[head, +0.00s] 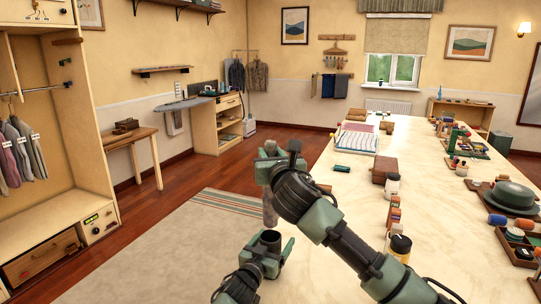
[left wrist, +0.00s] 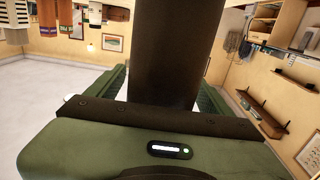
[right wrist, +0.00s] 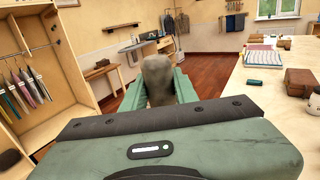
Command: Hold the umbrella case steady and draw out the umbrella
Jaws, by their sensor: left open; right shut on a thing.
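The umbrella case (head: 271,241) is a dark tube with a round top, upright between the fingers of my left gripper (head: 272,252). In the left wrist view the case (left wrist: 168,50) rises between the fingers, which are open around it; I cannot tell whether they touch it. My right gripper (head: 275,168) is higher and shut on the grey-brown umbrella (head: 270,208), which hangs below it, above the case top. A narrow gap seems to show between umbrella and case. The umbrella also shows between the fingers in the right wrist view (right wrist: 158,78).
A long pale table (head: 345,215) with boxes, bottles and trays fills the right side, beside my right arm. An open wardrobe (head: 75,130) stands at the left. A beige rug (head: 170,250) lies on the wooden floor, with clear room there.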

